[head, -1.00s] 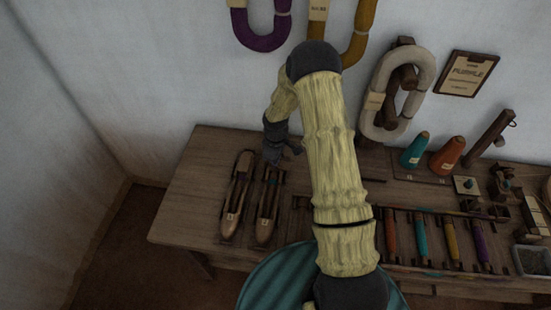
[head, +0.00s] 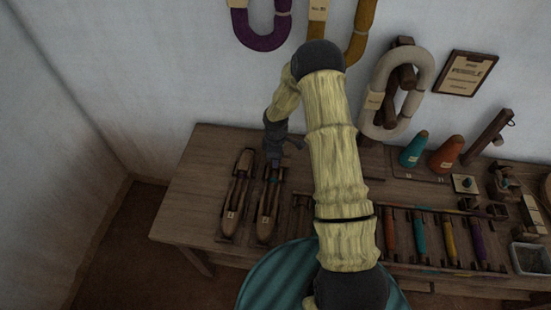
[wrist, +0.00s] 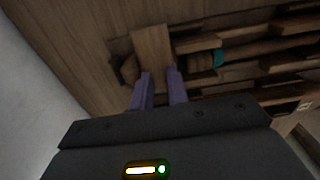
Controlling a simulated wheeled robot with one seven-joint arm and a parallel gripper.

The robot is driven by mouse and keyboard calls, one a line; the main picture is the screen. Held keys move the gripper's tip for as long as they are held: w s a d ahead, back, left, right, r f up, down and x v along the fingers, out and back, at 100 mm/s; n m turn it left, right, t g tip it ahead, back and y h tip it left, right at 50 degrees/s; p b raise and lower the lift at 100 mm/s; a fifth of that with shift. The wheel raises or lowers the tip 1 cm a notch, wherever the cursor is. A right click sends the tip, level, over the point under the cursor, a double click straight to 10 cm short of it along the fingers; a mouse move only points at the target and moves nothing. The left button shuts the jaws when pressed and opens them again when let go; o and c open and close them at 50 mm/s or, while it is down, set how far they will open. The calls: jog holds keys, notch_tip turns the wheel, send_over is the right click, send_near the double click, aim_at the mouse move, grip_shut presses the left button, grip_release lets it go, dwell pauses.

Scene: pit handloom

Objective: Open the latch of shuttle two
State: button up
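Two long wooden shuttles lie side by side on the left of the bench: a left one (head: 234,209) and a right one (head: 265,212). Each bears a small pale tag; I cannot read the numbers surely. My gripper (head: 275,162) is over the far end of the right shuttle, fingers pointing down. In the wrist view its two purple fingers (wrist: 158,75) stand apart with a gap between them. A flat wooden piece (wrist: 152,46) lies just beyond the fingertips; I cannot tell whether they touch it or whether it is the latch. A teal bit (wrist: 218,57) shows beside it.
The bench (head: 190,180) is bare left of the shuttles. To the right stand teal (head: 413,152) and orange (head: 447,155) cones and a rack of coloured bobbins (head: 420,236). A pale yarn hank (head: 425,75) hangs on the wall behind.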

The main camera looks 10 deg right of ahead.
jog(key=shift+o, duration=0.9)
jog(key=shift+r, duration=0.1)
notch_tip(320, 180, up, 17)
jog(key=shift+r, duration=0.15)
jog(key=s+r+m+t+p, duration=0.2)
jog(key=s+r+m+p, duration=0.7)
jog(key=s+r+m, duration=0.4)
jog(key=s+r, duration=0.5)
jog(key=s, duration=0.3)
jog(key=shift+s+m+t, duration=0.25)
jog(key=shift+m+t, duration=0.05)
